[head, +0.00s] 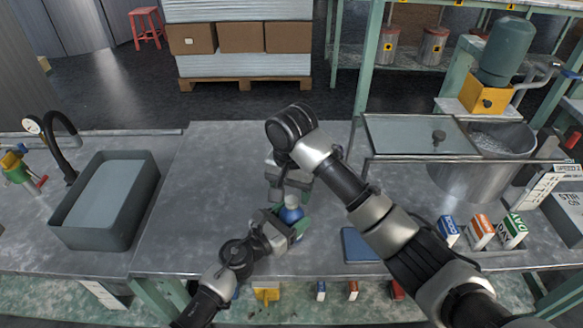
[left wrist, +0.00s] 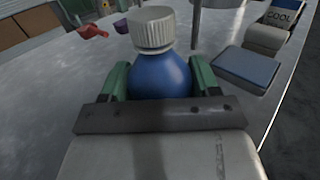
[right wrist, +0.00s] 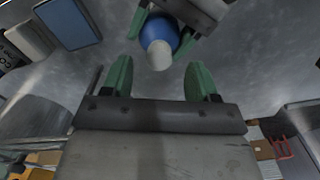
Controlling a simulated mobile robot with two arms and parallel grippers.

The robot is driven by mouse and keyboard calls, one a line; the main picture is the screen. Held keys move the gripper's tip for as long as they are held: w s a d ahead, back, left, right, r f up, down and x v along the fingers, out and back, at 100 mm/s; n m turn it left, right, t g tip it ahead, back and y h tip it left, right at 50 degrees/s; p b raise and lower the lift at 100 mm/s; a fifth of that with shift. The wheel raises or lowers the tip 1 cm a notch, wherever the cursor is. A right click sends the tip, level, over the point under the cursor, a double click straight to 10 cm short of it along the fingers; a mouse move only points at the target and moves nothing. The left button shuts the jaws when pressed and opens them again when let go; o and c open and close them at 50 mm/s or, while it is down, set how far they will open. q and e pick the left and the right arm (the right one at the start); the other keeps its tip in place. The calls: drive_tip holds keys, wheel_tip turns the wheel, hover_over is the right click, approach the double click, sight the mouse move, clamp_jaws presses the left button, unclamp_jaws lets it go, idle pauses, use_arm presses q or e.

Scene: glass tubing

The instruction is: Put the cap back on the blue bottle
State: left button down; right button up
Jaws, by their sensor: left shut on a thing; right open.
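The blue bottle (head: 291,214) stands upright near the middle of the bench, partly hidden by my arms. My left gripper (left wrist: 160,80) is shut on its round blue body (left wrist: 160,76). A white ribbed cap (left wrist: 152,28) sits on the bottle's top in the left wrist view; whether it is fully seated I cannot tell. The right wrist view also shows the white cap (right wrist: 160,54) and blue body (right wrist: 158,30). My right gripper (right wrist: 157,72) is open, its green fingers apart on either side of the cap's line, with the cap just beyond the tips.
A grey basin (head: 107,200) stands on the left. A blue pad (head: 360,244) lies right of the bottle, near the front edge. A steel pot (head: 480,180) and a glass-topped frame (head: 410,135) stand on the right. Small labelled boxes (head: 481,231) stand front right. The bench left of the bottle is clear.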

wheel_tip(320, 180, up, 10)
idle(0.3)
use_arm(q)
drive_tip(key=shift+c, duration=0.8)
unclamp_jaws()
use_arm(e)
drive_tip(key=shift+f, duration=0.1)
use_arm(q)
drive_tip(key=shift+a, duration=0.1)
drive_tip(key=b+v, duration=0.1)
drive_tip(key=v, duration=0.9)
drive_tip(key=shift+s+a, duration=0.15)
drive_tip(key=shift+s, duration=0.15)
use_arm(e)
drive_tip(key=shift+f, duration=0.4)
drive_tip(key=shift+f, duration=0.1)
